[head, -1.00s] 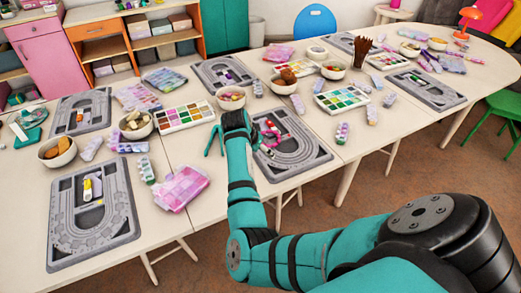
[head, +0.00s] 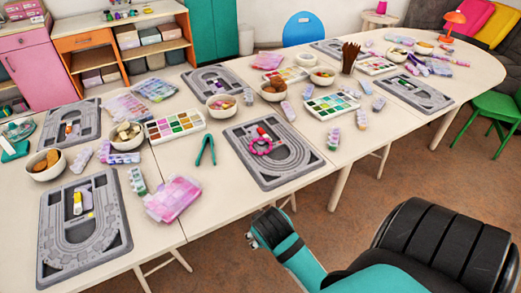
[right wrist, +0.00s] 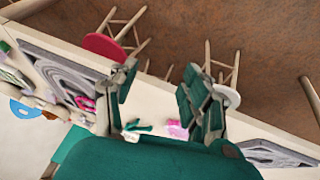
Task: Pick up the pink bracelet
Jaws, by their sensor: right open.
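The pink bracelet (head: 262,153) is a beaded ring lying on the grey bead board (head: 291,171) at the middle of the table, beside a red and a white piece. In the right wrist view a pink shape on a grey board (right wrist: 85,103) appears to be the bracelet, left of the fingers. My right gripper (right wrist: 160,88) is open and empty; in that view the table edge and floor lie beyond its fingers. My left gripper is not in view.
Teal pliers (head: 206,149) lie left of the board. Other boards, bowls and bead tubes cover much of the table.

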